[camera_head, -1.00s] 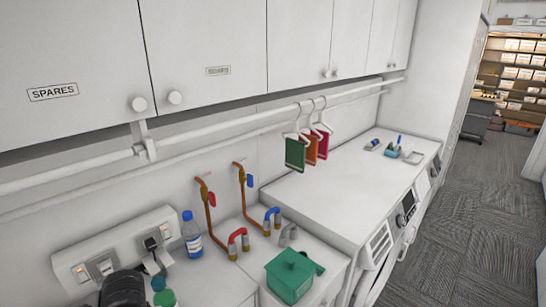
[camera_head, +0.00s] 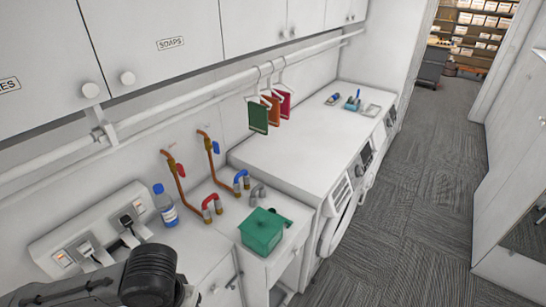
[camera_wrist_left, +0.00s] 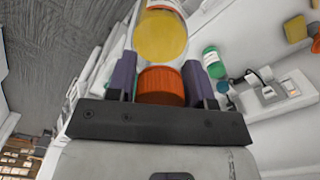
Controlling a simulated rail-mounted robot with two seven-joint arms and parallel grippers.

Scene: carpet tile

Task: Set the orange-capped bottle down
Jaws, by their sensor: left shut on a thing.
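In the left wrist view, my left gripper (camera_wrist_left: 163,78) is shut on the orange-capped bottle. Its purple fingers sit on either side of the orange cap (camera_wrist_left: 162,86), and the yellow body of the bottle (camera_wrist_left: 160,35) extends beyond them. I cannot tell whether the bottle's base touches anything. In the head view, a dark link of my left arm covers the lower left; the gripper and the held bottle do not show there. My right gripper is in neither view.
A blue-capped bottle (camera_head: 165,204) stands by the wall sockets (camera_head: 98,234). The long white worktop (camera_head: 285,146) is mostly bare.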

